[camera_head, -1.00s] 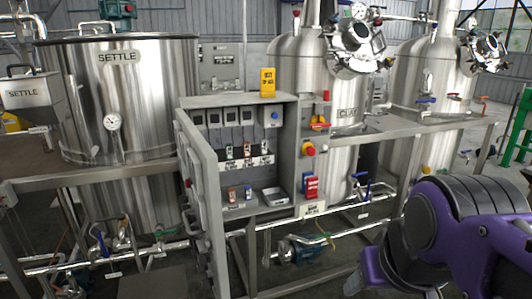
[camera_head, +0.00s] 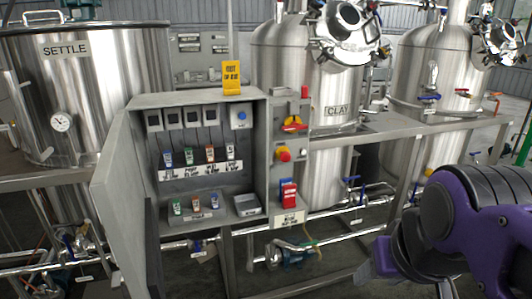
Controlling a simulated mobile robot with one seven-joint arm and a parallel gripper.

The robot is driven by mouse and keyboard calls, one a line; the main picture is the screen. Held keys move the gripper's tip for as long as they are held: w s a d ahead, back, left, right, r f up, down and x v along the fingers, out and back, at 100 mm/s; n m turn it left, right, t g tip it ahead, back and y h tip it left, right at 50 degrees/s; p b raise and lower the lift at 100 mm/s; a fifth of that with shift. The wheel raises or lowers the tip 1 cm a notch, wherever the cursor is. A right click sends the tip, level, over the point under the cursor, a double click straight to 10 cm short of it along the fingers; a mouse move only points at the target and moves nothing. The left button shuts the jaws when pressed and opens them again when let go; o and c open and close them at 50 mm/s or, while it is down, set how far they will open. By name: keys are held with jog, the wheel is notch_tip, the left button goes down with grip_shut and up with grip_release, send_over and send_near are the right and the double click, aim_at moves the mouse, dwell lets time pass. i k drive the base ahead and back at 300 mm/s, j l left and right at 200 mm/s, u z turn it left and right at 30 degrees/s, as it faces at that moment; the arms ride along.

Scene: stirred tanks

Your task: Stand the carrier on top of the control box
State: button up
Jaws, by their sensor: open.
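The grey control box (camera_head: 255,98) stands open in the middle, its door (camera_head: 121,190) swung out to the left. My purple and black arm (camera_head: 452,222) reaches in at the lower right, well apart from the box. The jaws of my gripper cannot be made out.
Several small tags sit on switches inside the box, and more stand on its shelf with a small grey tray (camera_head: 247,206). A red-handled switch (camera_head: 292,124) is on the right panel. Steel tanks marked SETTLE (camera_head: 105,80) and CLAY (camera_head: 300,65) stand behind; pipes and rails run below.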

aim_at(174, 99)
jog(key=i+l+u, duration=0.1)
jog(key=u, duration=0.3)
jog(key=l+u, duration=0.4)
jog(key=i+j, duration=0.05)
jog(key=j, duration=0.05)
